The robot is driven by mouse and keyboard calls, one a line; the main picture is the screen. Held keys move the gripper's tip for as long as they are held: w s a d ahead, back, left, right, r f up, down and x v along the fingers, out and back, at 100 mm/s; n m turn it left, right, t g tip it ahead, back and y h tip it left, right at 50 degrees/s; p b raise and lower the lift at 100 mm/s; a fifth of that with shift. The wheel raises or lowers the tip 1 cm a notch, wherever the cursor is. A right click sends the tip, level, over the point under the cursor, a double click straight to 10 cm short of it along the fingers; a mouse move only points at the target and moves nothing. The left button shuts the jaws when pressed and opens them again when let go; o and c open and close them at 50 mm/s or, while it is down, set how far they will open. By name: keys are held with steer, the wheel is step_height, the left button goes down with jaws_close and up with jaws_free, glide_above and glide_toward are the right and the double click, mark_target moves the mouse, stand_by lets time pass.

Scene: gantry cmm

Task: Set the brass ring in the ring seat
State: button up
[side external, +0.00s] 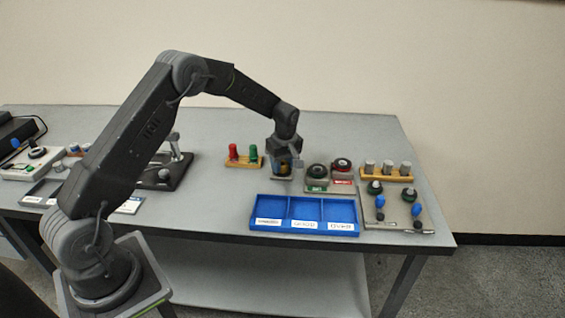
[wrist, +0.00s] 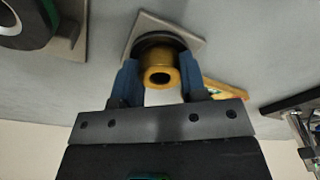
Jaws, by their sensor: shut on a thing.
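The brass ring (wrist: 160,72) is a gold-coloured cylinder with a dark central hole, between the two blue fingers in the wrist view. My gripper (wrist: 158,80) is shut on it. Behind the ring is a dark round seat on a pale square plate, the ring seat (wrist: 193,42); the ring lines up with it. I cannot tell whether the ring touches the seat. In the side view, my gripper (side external: 282,168) points down over the small plate, and its fingers mostly hide the ring and the seat.
A blue three-compartment tray (side external: 305,231) lies in front. Green and red round pieces on plates (side external: 343,187) stand close to the right. A wooden block with red and green pegs (side external: 243,162) stands to the left. A wooden rack with grey cylinders (side external: 387,178) is further right.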

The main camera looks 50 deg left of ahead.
steer(key=o, duration=1.5)
step_height(320, 180, up, 7)
stand_by(0.5)
